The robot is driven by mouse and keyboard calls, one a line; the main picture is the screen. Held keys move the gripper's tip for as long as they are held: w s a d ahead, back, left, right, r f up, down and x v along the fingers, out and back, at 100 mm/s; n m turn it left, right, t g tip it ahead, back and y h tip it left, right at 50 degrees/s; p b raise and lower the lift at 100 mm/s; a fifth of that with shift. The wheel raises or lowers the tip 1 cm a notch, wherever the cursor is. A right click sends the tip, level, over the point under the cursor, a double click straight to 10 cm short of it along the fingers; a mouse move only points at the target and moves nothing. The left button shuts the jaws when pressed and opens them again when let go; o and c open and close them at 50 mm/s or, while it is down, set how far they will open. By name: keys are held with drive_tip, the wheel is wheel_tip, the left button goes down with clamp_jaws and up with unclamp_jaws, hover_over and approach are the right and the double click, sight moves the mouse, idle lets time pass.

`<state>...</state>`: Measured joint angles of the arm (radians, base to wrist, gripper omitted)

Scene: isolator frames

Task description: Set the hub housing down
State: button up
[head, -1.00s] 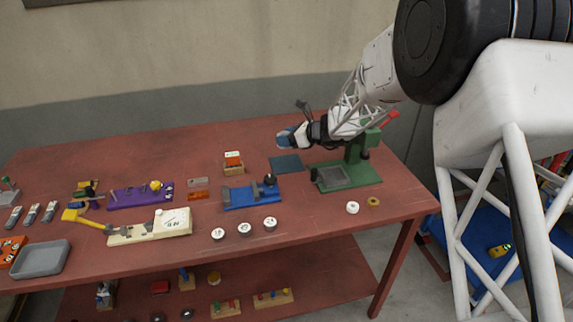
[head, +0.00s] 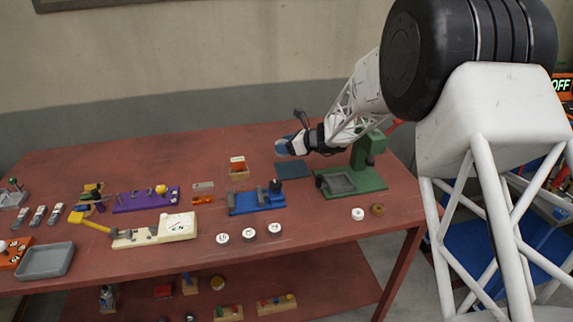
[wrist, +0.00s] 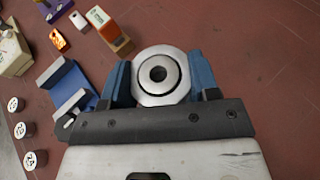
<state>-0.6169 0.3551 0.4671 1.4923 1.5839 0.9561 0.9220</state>
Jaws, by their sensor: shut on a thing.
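The hub housing (wrist: 146,80) is a pale metal ring with a dark centre hole, seen in the wrist view between the blue fingers. My gripper (wrist: 160,82) is shut on it, one finger on each side. In the head view my gripper (head: 284,146) is above the back right of the red table. The housing cannot be made out clearly there. A dark blue-green square mat (head: 293,170) lies on the table just below my gripper in that view.
A green press (head: 352,178) stands right of the mat. A blue fixture (head: 257,200) and a wooden block with an orange top (head: 238,168) are to the left. Several white round parts (head: 248,234) sit in front. A white ring (head: 357,214) and a brown ring (head: 378,210) lie front right.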

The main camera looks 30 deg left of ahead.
sight(285, 171)
drive_tip(key=shift+f, duration=1.85)
drive_tip(key=shift+f, duration=1.9)
drive_tip(key=shift+f, duration=0.1)
drive_tip(key=o, duration=1.1)
drive_tip(key=shift+f, duration=0.1)
drive_tip(key=shift+o, duration=0.2)
drive_tip(key=shift+d+r, duration=0.1)
drive_tip(key=shift+r, duration=0.15)
drive_tip(key=shift+v, duration=2.6)
